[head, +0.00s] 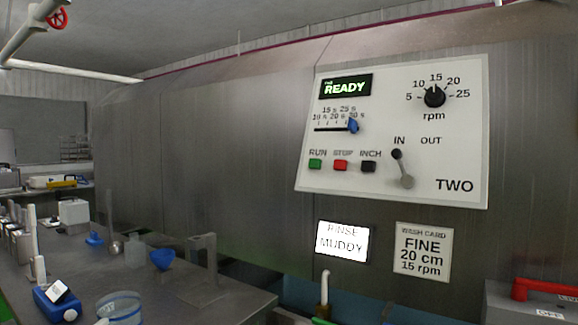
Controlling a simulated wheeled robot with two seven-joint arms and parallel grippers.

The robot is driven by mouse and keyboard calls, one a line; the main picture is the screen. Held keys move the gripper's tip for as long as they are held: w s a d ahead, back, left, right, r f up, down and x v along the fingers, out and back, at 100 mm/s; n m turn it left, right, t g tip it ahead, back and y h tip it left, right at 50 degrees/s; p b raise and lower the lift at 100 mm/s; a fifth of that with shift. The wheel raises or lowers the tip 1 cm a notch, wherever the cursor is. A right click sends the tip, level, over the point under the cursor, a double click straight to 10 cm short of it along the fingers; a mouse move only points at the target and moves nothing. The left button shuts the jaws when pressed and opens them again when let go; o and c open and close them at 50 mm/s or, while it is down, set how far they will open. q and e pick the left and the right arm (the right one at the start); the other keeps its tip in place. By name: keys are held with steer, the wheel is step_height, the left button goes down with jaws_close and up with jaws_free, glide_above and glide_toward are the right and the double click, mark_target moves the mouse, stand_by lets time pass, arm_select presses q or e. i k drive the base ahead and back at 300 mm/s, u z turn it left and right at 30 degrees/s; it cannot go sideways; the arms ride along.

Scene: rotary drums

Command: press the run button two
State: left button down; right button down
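The control panel marked TWO (390,190) is a white plate on the large steel drum housing. Its green RUN button (315,164) is at the lower left, beside a red STOP button (341,165) and a black INCH button (368,166). The display (345,86) reads READY in green. The blue time slider (353,126) stands at the right end of its scale. The rpm knob (435,97) points up, near 15. The IN/OUT lever (402,170) has its black end at IN. Neither of my grippers is in view.
A lit sign (342,241) reads RINSE MUDDY. The wash card (423,251) reads FINE, 20 cm, 15 rpm. A bench (225,300) with bottles, a blue funnel (162,259) and a glass dish (120,307) stands at lower left. A grey box with a red handle (545,289) is at lower right.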

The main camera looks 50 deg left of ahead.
mark_target(315, 164)
steer(key=k, duration=0.2)
steer(key=u, duration=0.8)
steer(key=i, duration=0.25)
